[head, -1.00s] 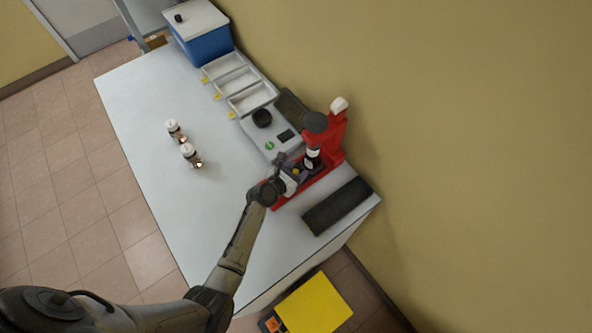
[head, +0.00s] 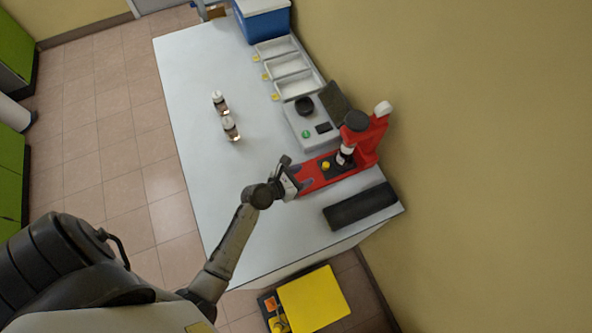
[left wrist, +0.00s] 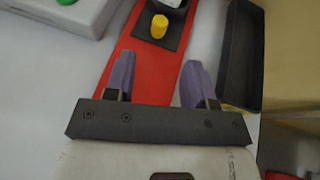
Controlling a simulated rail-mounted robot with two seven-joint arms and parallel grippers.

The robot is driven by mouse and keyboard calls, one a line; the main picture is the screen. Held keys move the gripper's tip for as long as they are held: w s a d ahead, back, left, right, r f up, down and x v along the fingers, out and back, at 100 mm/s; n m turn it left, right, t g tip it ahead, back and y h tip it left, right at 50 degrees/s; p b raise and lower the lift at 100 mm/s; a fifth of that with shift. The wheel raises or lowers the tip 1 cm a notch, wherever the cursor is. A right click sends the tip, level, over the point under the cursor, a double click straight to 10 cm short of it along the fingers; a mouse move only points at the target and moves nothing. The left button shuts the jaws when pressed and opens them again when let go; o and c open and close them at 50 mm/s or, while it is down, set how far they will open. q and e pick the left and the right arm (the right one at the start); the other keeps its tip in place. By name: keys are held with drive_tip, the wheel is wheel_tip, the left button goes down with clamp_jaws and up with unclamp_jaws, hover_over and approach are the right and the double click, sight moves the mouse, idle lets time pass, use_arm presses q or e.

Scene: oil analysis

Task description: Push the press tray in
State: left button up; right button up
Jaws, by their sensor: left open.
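The red press (head: 368,140) stands near the back right of the table. Its long red base (head: 310,178) points toward my left gripper. The press tray, a dark plate (head: 335,172) with a yellow knob (head: 326,165), lies on this base, its far part under the press head. The tray and knob (left wrist: 159,26) also show at the top of the left wrist view. My left gripper (head: 296,178) is open and empty at the near end of the red base, apart from the knob. Its purple-padded fingers (left wrist: 158,82) straddle the base in the left wrist view. My right gripper is not in view.
A grey device (head: 310,125) with a black knob stands beside the press. A long black tray (head: 360,206) lies on its other side near the table edge. White bins (head: 290,65) and two small bottles (head: 231,128) stand farther off. The table's left half is mostly clear.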

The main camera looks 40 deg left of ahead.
use_arm(q)
drive_tip(key=shift+v, duration=1.15)
